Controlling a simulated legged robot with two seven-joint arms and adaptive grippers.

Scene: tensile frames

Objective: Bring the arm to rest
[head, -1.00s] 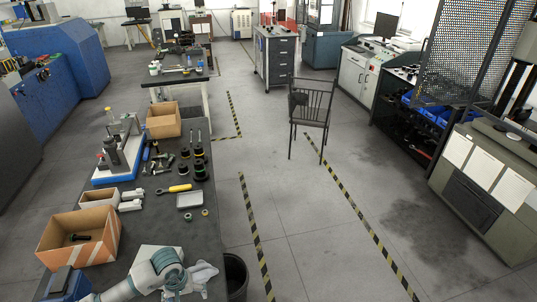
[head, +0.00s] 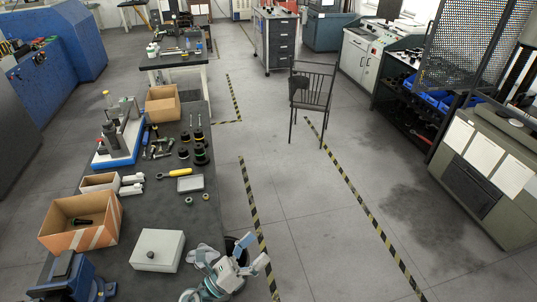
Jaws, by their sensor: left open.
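My left gripper (head: 258,266) shows at the bottom of the head view, at the right edge of the long dark workbench (head: 150,215). Its two light fingers are spread apart with nothing between them. My right gripper is not in the view.
The floor to the right is clear up to a chair (head: 312,92).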

